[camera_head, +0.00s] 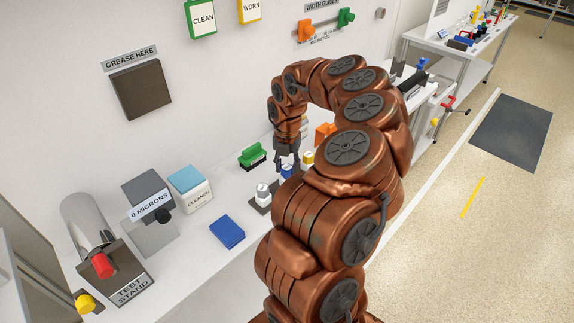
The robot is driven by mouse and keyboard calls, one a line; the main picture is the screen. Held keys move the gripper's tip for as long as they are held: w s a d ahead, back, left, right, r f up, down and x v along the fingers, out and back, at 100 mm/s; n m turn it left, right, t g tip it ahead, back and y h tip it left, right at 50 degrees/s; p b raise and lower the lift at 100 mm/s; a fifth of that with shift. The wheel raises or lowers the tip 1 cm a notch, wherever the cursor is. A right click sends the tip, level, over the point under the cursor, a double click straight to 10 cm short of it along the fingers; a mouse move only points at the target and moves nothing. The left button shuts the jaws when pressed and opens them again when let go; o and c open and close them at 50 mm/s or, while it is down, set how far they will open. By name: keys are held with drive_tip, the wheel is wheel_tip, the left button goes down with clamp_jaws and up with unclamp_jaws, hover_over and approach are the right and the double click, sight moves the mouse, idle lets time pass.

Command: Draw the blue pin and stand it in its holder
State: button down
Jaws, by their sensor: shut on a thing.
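My gripper (287,163) points down over the bench, with its fingers close together around the top of a small blue piece (287,172). The fingers cover much of this piece, and I cannot tell whether it is the pin or whether it is lifted. It stands in a row between a white-and-grey piece (262,191) on a dark base and a white piece with a yellow band (307,158). Another blue knob (422,63) shows on equipment farther along the bench, behind my arm. I cannot clearly make out a holder for the blue pin.
A blue block (227,232), a cleaner box (190,188), a grey gauge box (149,195) and the test stand (118,275) with red and yellow knobs stand to the left. A green brush-like block (252,157) lies behind.

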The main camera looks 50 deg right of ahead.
sight(287, 167)
drive_tip(key=shift+f, duration=0.55)
drive_tip(key=c, duration=0.6)
unclamp_jaws()
drive_tip(key=shift+r, duration=0.1)
wheel_tip(287, 167, up, 12)
idle(1.0)
